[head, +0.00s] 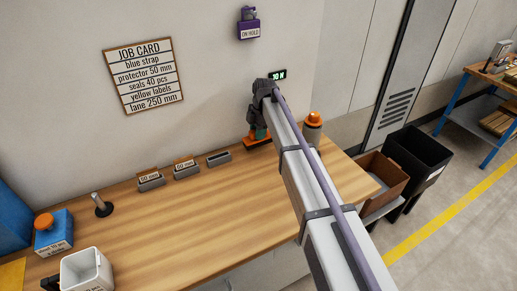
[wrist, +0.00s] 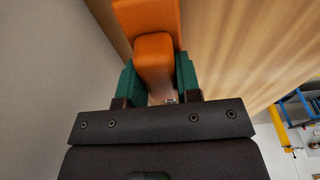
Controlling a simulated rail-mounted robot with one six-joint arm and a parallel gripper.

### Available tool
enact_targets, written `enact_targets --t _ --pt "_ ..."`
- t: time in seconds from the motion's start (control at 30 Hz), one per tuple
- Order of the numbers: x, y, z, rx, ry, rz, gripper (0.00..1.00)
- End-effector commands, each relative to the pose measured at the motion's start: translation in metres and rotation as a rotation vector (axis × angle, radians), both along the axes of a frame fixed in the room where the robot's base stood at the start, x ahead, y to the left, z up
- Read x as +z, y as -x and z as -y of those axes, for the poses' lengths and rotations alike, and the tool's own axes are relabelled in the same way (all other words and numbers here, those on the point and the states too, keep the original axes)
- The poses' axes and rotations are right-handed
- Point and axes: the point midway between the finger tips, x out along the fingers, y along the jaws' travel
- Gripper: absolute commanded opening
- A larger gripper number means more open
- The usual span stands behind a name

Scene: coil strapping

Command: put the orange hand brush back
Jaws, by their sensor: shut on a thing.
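The orange hand brush (wrist: 153,55) is between the green fingers of my gripper (wrist: 158,82) in the wrist view. Its narrower block is between the fingers, and a wider orange part extends beyond them toward the top of the picture. In the head view my gripper (head: 258,130) is at the back of the wooden table, close to the wall. A bit of the brush (head: 256,142) shows below it, partly hidden by my arm. I cannot tell whether the brush touches the table top.
Small grey holders (head: 186,170) stand left of the gripper along the table's back. An orange-topped cylinder (head: 313,128) stands to its right, close to my arm. A purple on-hold tag (head: 249,24) and a small display (head: 278,75) are on the wall. The middle of the table (head: 190,220) is clear.

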Motion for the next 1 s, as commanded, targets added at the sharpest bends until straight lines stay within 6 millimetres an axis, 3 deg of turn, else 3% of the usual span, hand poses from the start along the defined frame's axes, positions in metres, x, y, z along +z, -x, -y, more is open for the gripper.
enact_targets --t 0.07,0.27,0.63,0.67,0.9,1.0 --pt "-0.001 0.000 0.000 0.000 0.000 0.000 0.06" --pt "-0.039 0.000 0.000 0.000 0.000 0.000 0.06" --pt "-0.039 0.000 0.000 0.000 0.000 0.000 0.06" --pt "-0.038 0.000 0.000 0.000 0.000 0.000 0.33" --pt "-0.037 0.000 0.000 0.000 0.000 0.000 0.56" --pt "-0.037 0.000 0.000 0.000 0.000 0.000 0.57"
